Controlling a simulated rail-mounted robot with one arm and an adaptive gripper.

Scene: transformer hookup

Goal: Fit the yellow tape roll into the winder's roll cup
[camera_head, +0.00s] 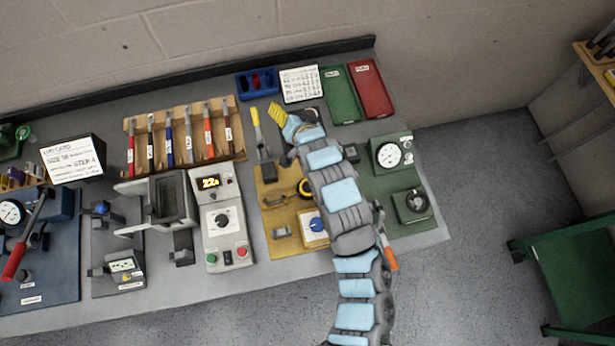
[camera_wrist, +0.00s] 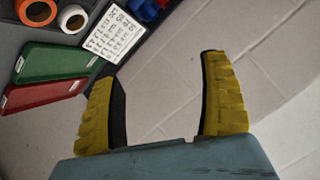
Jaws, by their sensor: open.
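My gripper (camera_head: 280,115) is over the back of the bench, with its yellow fingers open and nothing between them. In the wrist view my gripper (camera_wrist: 160,66) points toward the grey block wall. Two tape rolls lie in a dark tray at the upper left there: an orange-red one (camera_wrist: 37,9) and one with a white face and yellow-orange core (camera_wrist: 72,18). Which is the yellow roll is unclear. In the head view my arm covers their place. A yellow-and-black ring (camera_head: 305,188) shows on the yellow plate beside my arm. I cannot tell which fixture holds the roll cup.
A green folder (camera_head: 341,93), a red folder (camera_head: 371,88), a white card (camera_head: 300,84) and a blue bin (camera_head: 258,84) line the bench's back. A wooden tool rack (camera_head: 186,161) stands left. Gauge fixtures (camera_head: 390,154) stand on a green mat right of my arm.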

